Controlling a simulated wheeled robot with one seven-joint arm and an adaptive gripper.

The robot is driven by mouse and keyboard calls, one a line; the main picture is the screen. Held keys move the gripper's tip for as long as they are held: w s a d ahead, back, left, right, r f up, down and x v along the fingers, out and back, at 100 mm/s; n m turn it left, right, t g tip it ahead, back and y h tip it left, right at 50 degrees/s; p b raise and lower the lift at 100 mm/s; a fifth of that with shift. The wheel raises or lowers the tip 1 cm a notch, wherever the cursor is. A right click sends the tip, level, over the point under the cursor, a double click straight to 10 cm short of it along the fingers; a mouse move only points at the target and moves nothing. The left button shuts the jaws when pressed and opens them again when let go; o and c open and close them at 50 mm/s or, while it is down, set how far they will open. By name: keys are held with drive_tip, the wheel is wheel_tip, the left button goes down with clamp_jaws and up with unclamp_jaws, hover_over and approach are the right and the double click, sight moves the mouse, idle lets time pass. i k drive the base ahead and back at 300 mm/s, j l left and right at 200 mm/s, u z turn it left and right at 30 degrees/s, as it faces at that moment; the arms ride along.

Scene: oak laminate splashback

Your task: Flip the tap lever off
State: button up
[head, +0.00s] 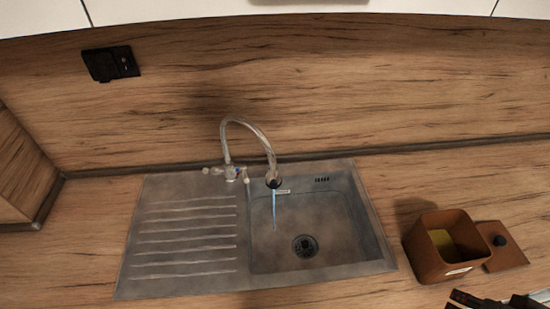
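The tap (250,124) is a chrome gooseneck that rises from the back edge of the sink and curves over the basin. Its small lever handles (213,171) sit at its base, with a red and blue mark near the middle. Their exact position is too small to tell. A thin bluish stream of water (275,208) runs from the spout into the basin. My gripper (490,302) shows only as dark parts at the bottom right edge, far from the tap. It is mostly cut off, and its opening is not visible.
The steel sink (345,235) has a ribbed drainer (185,235) on its left. An open brown box (425,255) with something yellow inside stands right of it, beside a brown lid (508,258). A black socket (110,64) is on the splashback. The left counter is clear.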

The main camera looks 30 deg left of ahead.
sight(214, 171)
drive_tip(key=u, duration=2.05)
